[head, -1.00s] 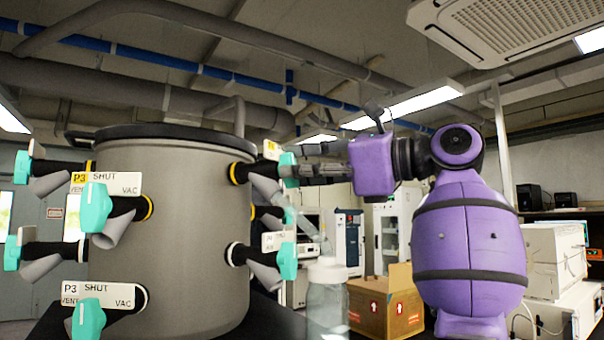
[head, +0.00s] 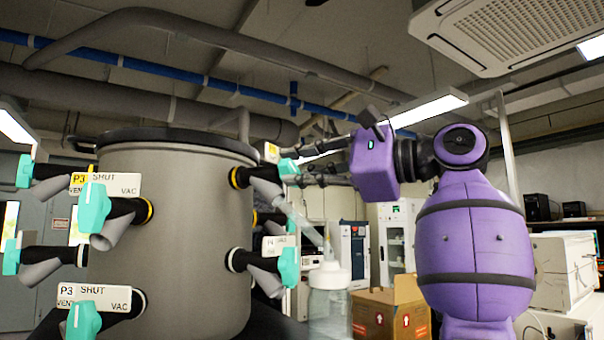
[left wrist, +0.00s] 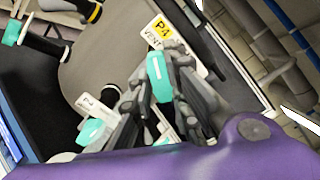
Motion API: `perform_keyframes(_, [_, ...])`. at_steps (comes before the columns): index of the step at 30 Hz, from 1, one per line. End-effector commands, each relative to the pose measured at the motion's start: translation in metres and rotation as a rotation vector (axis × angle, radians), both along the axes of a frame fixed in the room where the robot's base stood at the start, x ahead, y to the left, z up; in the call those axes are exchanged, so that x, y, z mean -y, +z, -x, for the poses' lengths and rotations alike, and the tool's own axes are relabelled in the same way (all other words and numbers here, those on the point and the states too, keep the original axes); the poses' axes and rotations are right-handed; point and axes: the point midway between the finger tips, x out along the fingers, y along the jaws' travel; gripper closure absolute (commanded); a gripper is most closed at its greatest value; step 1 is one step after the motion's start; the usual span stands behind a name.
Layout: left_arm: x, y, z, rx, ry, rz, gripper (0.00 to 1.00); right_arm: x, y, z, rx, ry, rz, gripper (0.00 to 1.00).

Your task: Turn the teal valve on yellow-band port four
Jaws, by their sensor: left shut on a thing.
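The grey drum (head: 180,230) carries several ports with teal valves. The yellow-band P4 port is at its upper right, its label (left wrist: 165,38) showing a yellow P4 patch in the left wrist view. Its teal valve (head: 288,168) sits between the fingers of my left gripper (head: 305,165), which is shut on it. The wrist view shows the teal handle (left wrist: 158,78) with a dark finger on each side. The fingers partly hide the handle and label. My right gripper is not in view.
A lower P4 port with a white label has another teal valve (head: 288,266) close below. A clear bottle with a white cap (head: 329,275) and a clear tube are near it. A cardboard box (head: 390,308) stands behind. P3 valves are on the left.

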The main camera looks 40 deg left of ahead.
Motion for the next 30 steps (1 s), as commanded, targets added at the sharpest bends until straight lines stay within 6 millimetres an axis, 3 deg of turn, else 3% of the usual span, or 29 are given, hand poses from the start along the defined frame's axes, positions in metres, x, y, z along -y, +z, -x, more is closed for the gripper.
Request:
perform_keyframes(14, [0.0002,-0.0005,0.0001,0.014,0.001,0.000,1.00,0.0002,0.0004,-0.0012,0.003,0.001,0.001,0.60])
perform_keyframes(15, [0.0002,-0.0005,0.0001,0.013,0.001,0.000,0.79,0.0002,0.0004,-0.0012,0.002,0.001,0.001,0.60])
perform_keyframes(18, [0.0001,-0.0004,0.0001,0.013,0.000,-0.001,0.66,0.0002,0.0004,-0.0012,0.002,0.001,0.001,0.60])
perform_keyframes(30, [0.0063,0.0000,-0.0010,0.011,-0.001,-0.001,0.66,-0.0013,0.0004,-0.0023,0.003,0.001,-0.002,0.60])
